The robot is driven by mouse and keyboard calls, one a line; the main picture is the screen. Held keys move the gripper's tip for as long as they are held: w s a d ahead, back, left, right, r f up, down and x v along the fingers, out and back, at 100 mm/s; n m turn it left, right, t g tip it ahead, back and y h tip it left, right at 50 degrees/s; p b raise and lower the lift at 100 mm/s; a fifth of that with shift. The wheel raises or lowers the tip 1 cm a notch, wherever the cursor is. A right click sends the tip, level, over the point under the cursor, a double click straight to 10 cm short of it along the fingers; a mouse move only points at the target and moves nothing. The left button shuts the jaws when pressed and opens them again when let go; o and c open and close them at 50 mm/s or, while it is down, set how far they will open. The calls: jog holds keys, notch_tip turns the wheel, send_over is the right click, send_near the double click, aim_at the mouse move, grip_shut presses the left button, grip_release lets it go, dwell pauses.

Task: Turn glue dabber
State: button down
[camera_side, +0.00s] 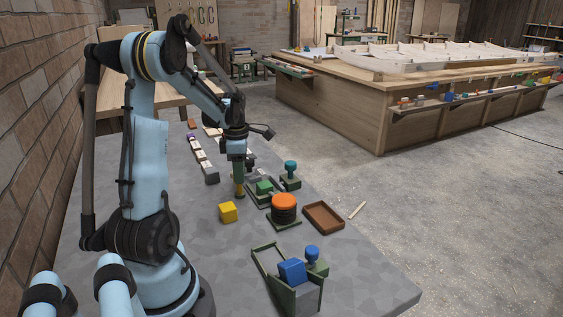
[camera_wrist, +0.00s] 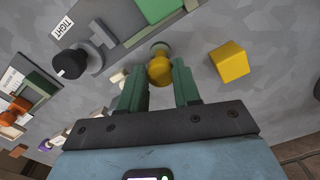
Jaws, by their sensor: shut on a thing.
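My gripper (camera_side: 239,180) points down at the grey table, left of the green block. Its green fingers are shut on a small yellow rounded piece, which I take to be the glue dabber (camera_side: 240,192). In the wrist view, the dabber (camera_wrist: 159,70) sits between the two fingers of my gripper (camera_wrist: 160,76), its rounded yellow part nearest the camera. A darker olive end shows beyond it, close to the table. I cannot tell whether that end touches the table. The fingers hide its sides.
A yellow cube (camera_side: 228,211) lies close by; the wrist view shows it right of the fingers (camera_wrist: 229,62). A green block (camera_side: 264,187), an orange-topped black cylinder (camera_side: 284,205) and a brown tray (camera_side: 323,217) stand to the right. A black knob (camera_wrist: 71,64) is at left.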

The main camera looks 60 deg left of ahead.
jog(key=shift+n, duration=0.6)
jog(key=c, duration=0.8)
grip_release()
jog(key=shift+r, duration=0.1)
notch_tip(320, 180, up, 12)
jog(key=shift+f, duration=0.1)
